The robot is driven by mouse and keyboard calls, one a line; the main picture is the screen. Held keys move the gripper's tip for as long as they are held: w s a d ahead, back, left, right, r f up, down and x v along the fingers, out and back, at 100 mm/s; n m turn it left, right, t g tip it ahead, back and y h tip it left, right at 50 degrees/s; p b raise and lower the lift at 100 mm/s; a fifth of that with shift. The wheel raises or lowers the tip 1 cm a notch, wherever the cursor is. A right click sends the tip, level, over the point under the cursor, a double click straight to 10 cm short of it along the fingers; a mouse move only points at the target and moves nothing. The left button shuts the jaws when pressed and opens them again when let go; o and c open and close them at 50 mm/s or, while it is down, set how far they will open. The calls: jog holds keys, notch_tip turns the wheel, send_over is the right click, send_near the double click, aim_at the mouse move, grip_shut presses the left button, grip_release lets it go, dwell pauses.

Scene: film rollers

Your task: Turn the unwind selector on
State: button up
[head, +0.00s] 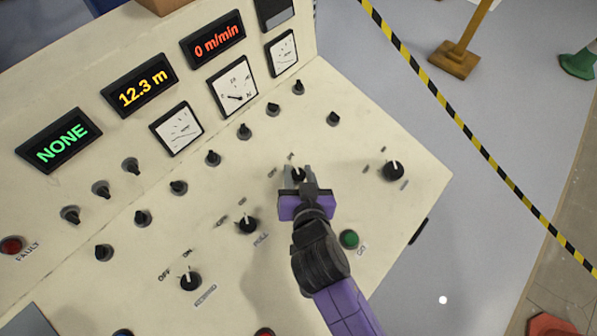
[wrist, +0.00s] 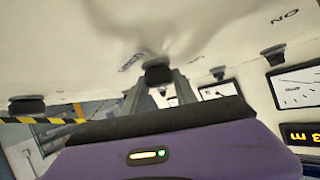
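The sloped cream panel (head: 330,95) carries several black selector knobs. My gripper (head: 298,172) is over one black knob (head: 299,175) right of the panel's middle. Its two fingers stand apart, one on each side of that knob. In the wrist view the fingers (wrist: 159,82) reach up toward the panel, with the knob (wrist: 157,72) between their tips. I cannot tell whether they touch it. My gripper hides much of the knob and its label. Another knob with OFF and ON marks (head: 190,281) is at lower left. No readable label tells which is the unwind selector.
A knob (head: 247,225) stands left of my gripper and another (head: 393,171) to its right. A green button (head: 349,239) is close to my wrist. Displays read NONE (head: 59,141), 12.3 m (head: 139,85) and 0 m/min (head: 213,39).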

jog(key=o, duration=0.4)
jog(key=shift+s+f, duration=0.1)
jog(key=shift+f, duration=0.05)
jog(key=b+v, duration=0.1)
jog(key=v, duration=0.6)
jog(key=shift+s+r, duration=0.2)
jog(key=shift+s, duration=0.1)
notch_tip(320, 180, up, 4)
jog(key=a+n+t+y, duration=0.1)
jog(key=a+n+y, duration=0.1)
jog(key=n, duration=0.1)
jog(key=s+d+r+m+t+h+b, duration=0.1)
jog(key=s+d+h, duration=0.4)
jog(key=s+d, duration=1.8)
jog(key=s+m+b, duration=0.1)
jog(key=m, duration=0.1)
jog(key=shift+s+r+m, duration=0.2)
jog(key=shift+r+m, duration=0.1)
jog(key=shift+r, duration=0.05)
